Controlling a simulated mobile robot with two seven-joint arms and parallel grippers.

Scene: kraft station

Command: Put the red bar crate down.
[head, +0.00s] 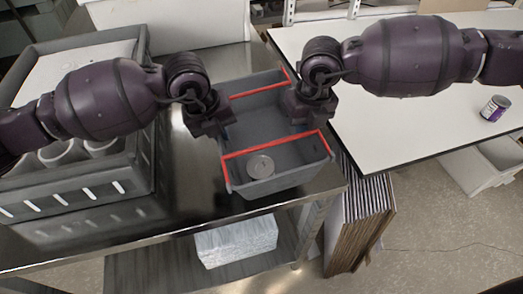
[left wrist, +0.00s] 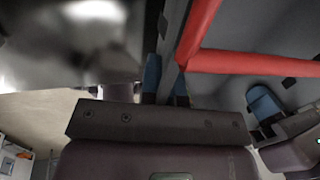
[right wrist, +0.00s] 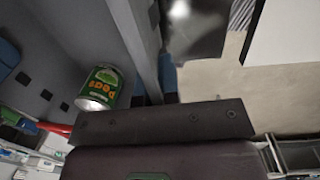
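The red bar crate (head: 277,183) is a grey open crate with two red bars across its top. It is over the right end of the steel table; I cannot tell whether its base touches the tabletop. A can (head: 261,166) stands inside near the front; in the right wrist view it is a green peas can (right wrist: 100,88). My left gripper (head: 217,127) is shut on the crate's left wall, with blue fingers on both sides of it (left wrist: 166,82). My right gripper (head: 305,113) is at the opposite wall, with the wall between its fingers (right wrist: 154,85).
A large grey crate (head: 75,188) with white cups stands left on the steel table (head: 195,208). A white table (head: 400,115) with a purple can (head: 495,108) is at right, past a gap. Flat panels (head: 358,225) stand below the gap.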

